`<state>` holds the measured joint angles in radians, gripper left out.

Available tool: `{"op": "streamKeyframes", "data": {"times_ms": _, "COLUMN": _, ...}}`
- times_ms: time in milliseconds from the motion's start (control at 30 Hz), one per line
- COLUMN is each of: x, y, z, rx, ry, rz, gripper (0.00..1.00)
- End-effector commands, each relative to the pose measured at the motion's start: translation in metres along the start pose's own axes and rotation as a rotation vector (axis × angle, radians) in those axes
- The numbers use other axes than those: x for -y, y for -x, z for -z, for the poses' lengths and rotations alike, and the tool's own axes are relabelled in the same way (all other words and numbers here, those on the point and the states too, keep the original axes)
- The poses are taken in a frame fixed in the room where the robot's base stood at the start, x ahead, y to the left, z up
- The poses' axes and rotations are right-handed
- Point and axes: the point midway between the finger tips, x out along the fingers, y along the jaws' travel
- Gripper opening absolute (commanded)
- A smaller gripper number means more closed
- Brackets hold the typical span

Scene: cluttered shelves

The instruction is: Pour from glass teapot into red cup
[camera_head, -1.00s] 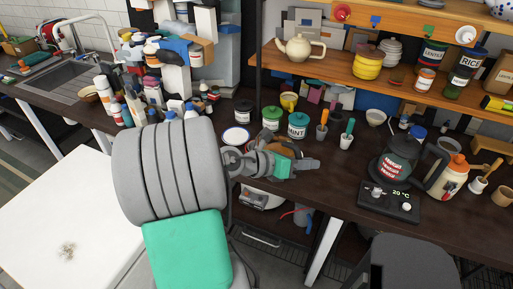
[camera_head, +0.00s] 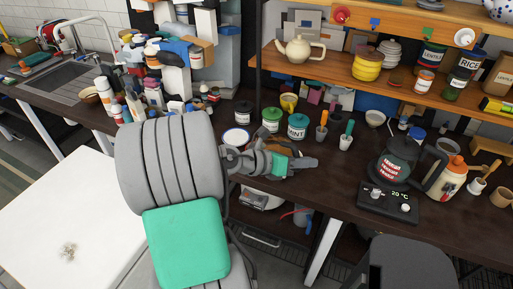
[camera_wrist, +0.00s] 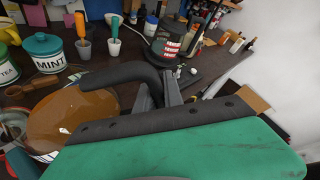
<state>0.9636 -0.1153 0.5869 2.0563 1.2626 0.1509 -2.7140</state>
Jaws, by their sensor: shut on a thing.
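A rounded glass vessel with amber contents (camera_wrist: 70,115), which looks like the glass teapot, is at the left of the wrist view. Its black curved handle (camera_wrist: 125,72) runs to my gripper (camera_wrist: 158,88), which is shut on it. I cannot pick out a red cup with certainty in either view.
Green and teal lidded jars (camera_head: 298,124) and small pots with orange and green handles (camera_head: 347,135) stand behind my gripper. A dark kettle (camera_head: 398,153) sits on a hot plate (camera_head: 388,203) to the right. A cream teapot (camera_head: 299,47) is on the shelf above.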

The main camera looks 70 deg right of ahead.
Motion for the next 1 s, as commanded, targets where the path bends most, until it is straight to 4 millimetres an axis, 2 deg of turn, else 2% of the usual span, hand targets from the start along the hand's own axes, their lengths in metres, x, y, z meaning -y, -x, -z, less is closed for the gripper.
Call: {"op": "streamKeyframes", "data": {"times_ms": 1000, "x": -0.0034, "y": 0.0028, "z": -0.0073, "rx": 0.003, "ry": 0.044, "rz": 0.016, "gripper": 0.00}}
